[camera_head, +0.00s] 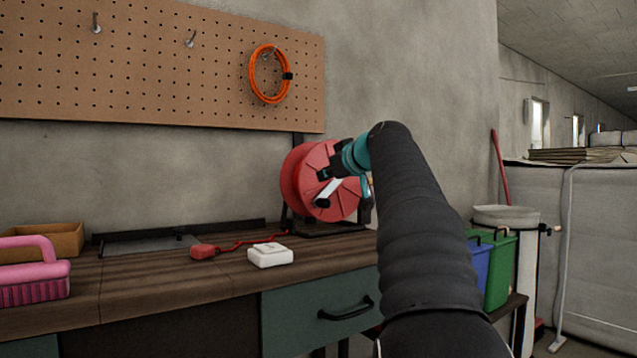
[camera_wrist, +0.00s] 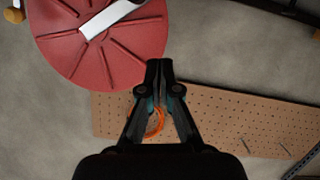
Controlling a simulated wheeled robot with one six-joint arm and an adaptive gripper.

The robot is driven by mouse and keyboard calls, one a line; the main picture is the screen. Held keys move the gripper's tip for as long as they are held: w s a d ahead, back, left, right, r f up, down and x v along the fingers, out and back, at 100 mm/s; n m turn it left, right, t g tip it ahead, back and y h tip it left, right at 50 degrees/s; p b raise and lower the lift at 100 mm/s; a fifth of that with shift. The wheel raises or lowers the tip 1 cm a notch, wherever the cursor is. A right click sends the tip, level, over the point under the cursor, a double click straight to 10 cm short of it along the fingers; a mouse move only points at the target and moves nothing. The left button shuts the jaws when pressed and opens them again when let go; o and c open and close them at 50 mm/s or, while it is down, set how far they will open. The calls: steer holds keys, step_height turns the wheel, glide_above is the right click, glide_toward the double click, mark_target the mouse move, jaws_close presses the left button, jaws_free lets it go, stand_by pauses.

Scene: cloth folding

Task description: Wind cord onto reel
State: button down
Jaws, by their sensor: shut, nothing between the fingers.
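A red cord reel (camera_head: 297,183) stands on a dark frame at the back of the workbench. Its pale crank arm (camera_head: 329,191) lies slanted across the front face. The reel (camera_wrist: 125,45) fills the upper left of the wrist view, with the crank arm (camera_wrist: 108,17) across it and a wooden knob (camera_wrist: 14,15) at the left edge. A red cord (camera_head: 240,243) lies on the bench from the reel to a red plug end (camera_head: 203,252). My gripper (camera_head: 323,173) is in front of the reel. In the wrist view its fingertips (camera_wrist: 159,66) are together and empty, beside the reel's rim.
A white box (camera_head: 270,256) sits on the bench (camera_head: 150,272) near the cord. A pink basket (camera_head: 35,280) and a cardboard tray (camera_head: 55,238) are at left. An orange cord coil (camera_head: 254,80) hangs on the pegboard (camera_head: 150,60). Blue and green bins (camera_head: 497,268) stand at right.

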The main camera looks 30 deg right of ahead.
steer(key=shift+v, duration=1.15)
steer(key=c, duration=1.3)
jaws_free()
steer(key=shift+s+d+r, duration=0.1)
steer(key=shift+s+d, duration=0.05)
steer(key=shift+s, duration=0.4)
steer(key=o, duration=0.4)
steer(key=shift+s+d+r+h, duration=0.2)
steer(key=shift+s+d+h, duration=0.1)
steer(key=shift+s+d, duration=0.25)
steer(key=m+t+y, duration=0.1)
steer(key=m+t, duration=0.2)
steer(key=m, duration=3)
glide_toward(329, 204)
steer(key=shift+s+a+f, duration=0.1)
steer(key=shift+s, duration=1.1)
steer(key=m, duration=0.2)
steer(key=shift+m, duration=0.4)
steer(key=m, duration=0.5)
steer(key=shift+w+m, duration=0.3)
steer(key=shift+m, duration=0.1)
steer(key=w, duration=1.3)
steer(key=shift+w+a, duration=0.15)
steer(key=shift+a, duration=0.1)
